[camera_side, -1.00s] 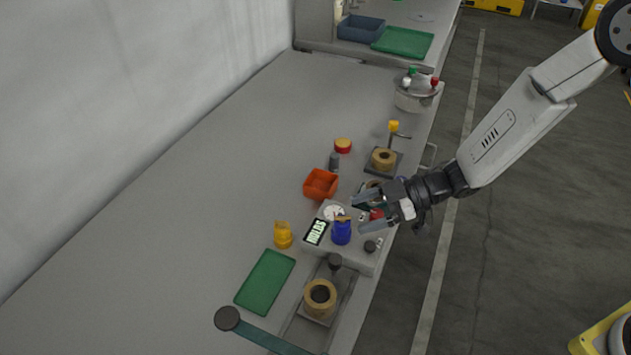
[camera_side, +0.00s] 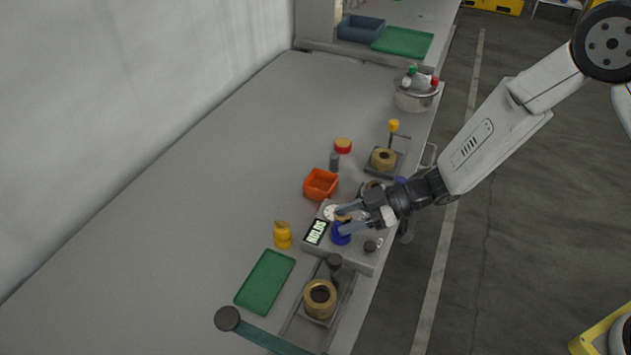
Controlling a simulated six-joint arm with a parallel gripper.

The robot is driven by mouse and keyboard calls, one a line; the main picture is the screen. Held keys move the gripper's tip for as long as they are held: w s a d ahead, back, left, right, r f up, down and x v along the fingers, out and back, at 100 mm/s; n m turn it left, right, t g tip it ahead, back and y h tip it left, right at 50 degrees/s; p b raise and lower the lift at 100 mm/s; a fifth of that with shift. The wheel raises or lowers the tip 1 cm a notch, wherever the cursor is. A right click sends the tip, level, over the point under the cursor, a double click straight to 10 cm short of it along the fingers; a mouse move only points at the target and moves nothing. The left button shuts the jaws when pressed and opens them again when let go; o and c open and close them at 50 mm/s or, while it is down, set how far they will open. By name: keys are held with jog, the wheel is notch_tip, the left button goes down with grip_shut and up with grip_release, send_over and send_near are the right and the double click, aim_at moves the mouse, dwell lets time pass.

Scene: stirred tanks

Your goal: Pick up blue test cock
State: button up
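The blue test cock (camera_side: 340,237) stands on the grey instrument box (camera_side: 357,259), near its lit display. My gripper (camera_side: 343,220) is at the blue cock, with its fingers spread apart around or just above its upper part. The fingers look open. I cannot tell whether either finger touches the cock. The fingers hide the top of the cock and part of the box.
A yellow cock (camera_side: 283,236) stands left of the box. An orange bin (camera_side: 320,184) is behind it. The table's left side is clear.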

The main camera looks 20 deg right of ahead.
grip_shut()
jog(key=shift+r, duration=0.15)
jog(key=shift+r, duration=0.75)
jog(key=s+d+r, duration=0.6)
jog(key=s+r, duration=0.5)
jog(key=s, duration=0.1)
jog(key=shift+s, duration=0.25)
jog(key=shift+r, duration=0.1)
